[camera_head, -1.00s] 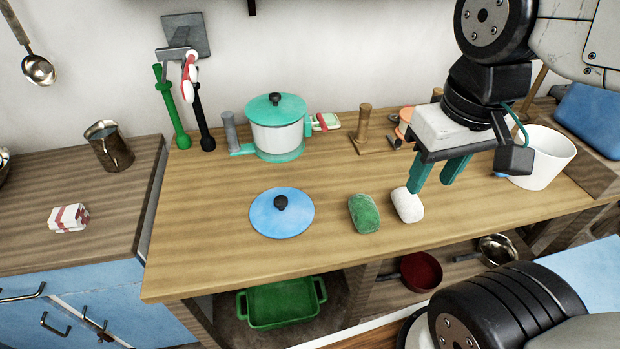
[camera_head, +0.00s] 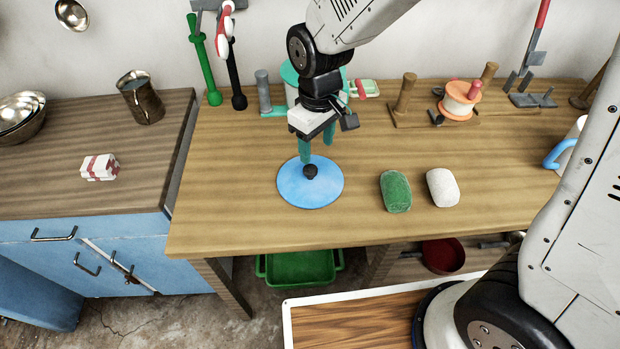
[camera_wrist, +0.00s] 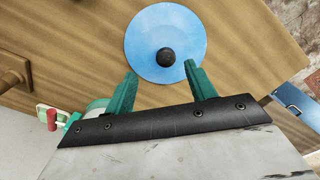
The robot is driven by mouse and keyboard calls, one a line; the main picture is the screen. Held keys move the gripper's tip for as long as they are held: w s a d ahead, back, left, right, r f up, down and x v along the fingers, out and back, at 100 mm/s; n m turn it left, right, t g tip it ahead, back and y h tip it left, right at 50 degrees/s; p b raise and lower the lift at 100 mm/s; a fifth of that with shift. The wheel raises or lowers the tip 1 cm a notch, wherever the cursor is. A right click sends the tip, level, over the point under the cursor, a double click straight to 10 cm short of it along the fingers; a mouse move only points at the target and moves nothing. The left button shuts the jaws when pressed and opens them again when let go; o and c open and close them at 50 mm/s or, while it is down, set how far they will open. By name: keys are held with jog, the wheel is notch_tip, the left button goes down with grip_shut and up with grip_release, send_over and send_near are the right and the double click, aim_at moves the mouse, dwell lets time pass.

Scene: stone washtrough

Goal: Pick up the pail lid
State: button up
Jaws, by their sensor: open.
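The pail lid (camera_head: 297,191) is a flat blue disc with a dark round knob (camera_head: 310,171), lying on the wooden worktop. My gripper (camera_head: 317,150) is above the lid's back part, fingers pointing down, close to the knob. In the wrist view the green fingers (camera_wrist: 160,80) are apart with nothing between them. The lid (camera_wrist: 145,48) and its knob (camera_wrist: 166,57) show just beyond the fingertips, with the knob roughly centred between them. I cannot tell the exact height of the fingertips over the lid.
A green soap-like block (camera_head: 395,191) and a white one (camera_head: 442,187) lie right of the lid. A pot (camera_head: 290,82) stands behind my gripper, partly hidden. A wooden stand (camera_head: 404,100) is at the back. The worktop's front left is clear.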

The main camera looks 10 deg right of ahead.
aim_at(310, 168)
jog(key=shift+w+a+f, duration=0.1)
jog(key=shift+a+f, duration=0.2)
jog(key=shift+f, duration=0.2)
jog(key=shift+a+f, duration=0.25)
jog(key=shift+f, duration=0.2)
notch_tip(310, 168, down, 7)
jog(key=shift+w+a+f, duration=0.1)
jog(key=shift+c, duration=0.3)
jog(key=c, duration=1)
